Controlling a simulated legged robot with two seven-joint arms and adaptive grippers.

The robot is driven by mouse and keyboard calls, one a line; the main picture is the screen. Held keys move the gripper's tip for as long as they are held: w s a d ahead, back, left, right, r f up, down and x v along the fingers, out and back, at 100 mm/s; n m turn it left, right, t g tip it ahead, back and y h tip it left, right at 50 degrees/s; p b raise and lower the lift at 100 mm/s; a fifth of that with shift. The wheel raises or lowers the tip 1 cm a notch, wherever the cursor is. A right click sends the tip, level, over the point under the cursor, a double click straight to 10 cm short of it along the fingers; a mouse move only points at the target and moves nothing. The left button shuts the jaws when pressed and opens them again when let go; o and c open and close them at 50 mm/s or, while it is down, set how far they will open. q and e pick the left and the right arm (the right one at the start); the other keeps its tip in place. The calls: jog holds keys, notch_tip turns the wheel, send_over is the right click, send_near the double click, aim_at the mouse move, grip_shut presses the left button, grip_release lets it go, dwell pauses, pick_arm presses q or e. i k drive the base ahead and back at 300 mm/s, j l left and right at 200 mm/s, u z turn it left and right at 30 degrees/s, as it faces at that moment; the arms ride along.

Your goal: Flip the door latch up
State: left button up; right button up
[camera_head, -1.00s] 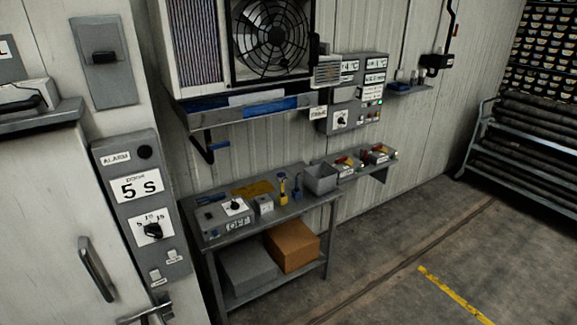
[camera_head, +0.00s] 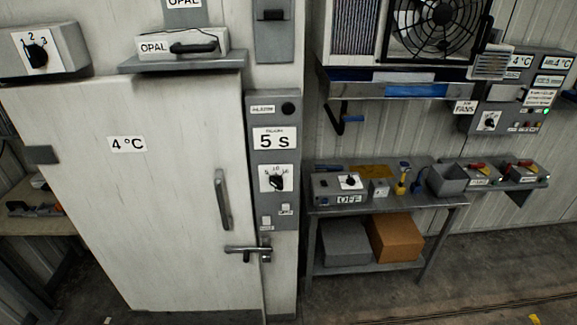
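The door latch (camera_head: 248,249) is a metal lever at the right edge of a white door, lying about level across the gap to the frame. A vertical grey pull handle (camera_head: 222,200) is mounted on the door just above and left of it. The white door (camera_head: 150,210) bears a "4°C" label and looks shut. Neither of my grippers shows in the head view.
A grey control panel (camera_head: 272,165) reading "5 S" stands right of the door. A metal table (camera_head: 405,208) with a dial box, small tools and a bin is further right, with boxes on its lower shelf. A shelf (camera_head: 183,61) juts out above the door. Bare floor lies at lower right.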

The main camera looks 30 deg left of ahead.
aim_at(228, 250)
jog(key=u, duration=1.95)
